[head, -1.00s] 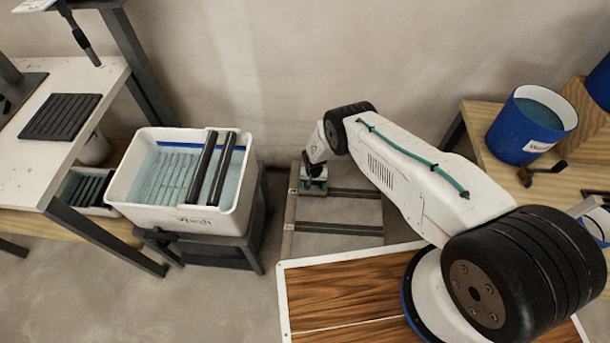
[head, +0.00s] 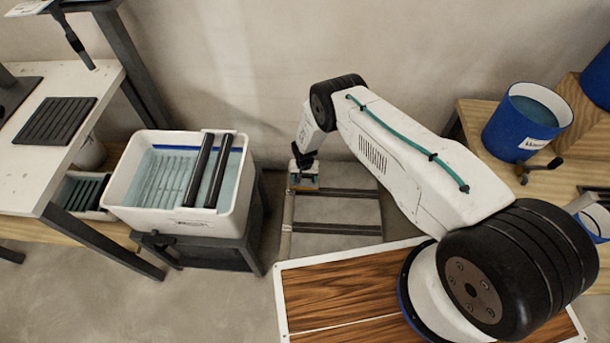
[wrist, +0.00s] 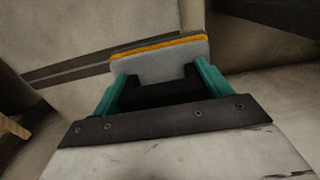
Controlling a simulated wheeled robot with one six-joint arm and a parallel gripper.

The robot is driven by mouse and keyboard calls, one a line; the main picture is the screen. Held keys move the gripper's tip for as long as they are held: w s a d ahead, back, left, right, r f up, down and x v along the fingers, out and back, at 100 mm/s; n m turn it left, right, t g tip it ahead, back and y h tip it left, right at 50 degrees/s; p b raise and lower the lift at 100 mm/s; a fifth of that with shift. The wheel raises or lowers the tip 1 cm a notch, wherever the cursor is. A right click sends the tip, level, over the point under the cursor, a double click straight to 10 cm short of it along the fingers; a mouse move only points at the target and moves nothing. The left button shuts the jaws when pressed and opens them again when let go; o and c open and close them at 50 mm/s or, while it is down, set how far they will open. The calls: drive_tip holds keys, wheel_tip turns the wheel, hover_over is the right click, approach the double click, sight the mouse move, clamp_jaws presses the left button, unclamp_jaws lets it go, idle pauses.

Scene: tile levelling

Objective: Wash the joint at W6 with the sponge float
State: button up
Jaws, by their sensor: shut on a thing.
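My gripper (wrist: 160,92) is shut on the sponge float (wrist: 162,62), whose grey plate and orange layer show between the teal fingers in the wrist view. In the head view the sponge float (head: 303,183) is at the upper left corner of the tiled floor patch, low at the tile surface. Whether it touches the surface I cannot tell. A dark joint (head: 350,191) runs to the right from beside the float, and it also shows as a dark strip in the wrist view (wrist: 70,68). A second dark joint (head: 335,229) lies nearer. No W6 label is readable.
A white wash tub (head: 180,223) with water and two black rollers (head: 208,170) stands on a dark stand to the left. A white bench (head: 50,140) is farther left. A blue bucket (head: 525,122) stands on a wooden bench at right. The wall is close behind the tiles.

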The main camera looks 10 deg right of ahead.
drive_tip(key=shift+r, duration=1.2)
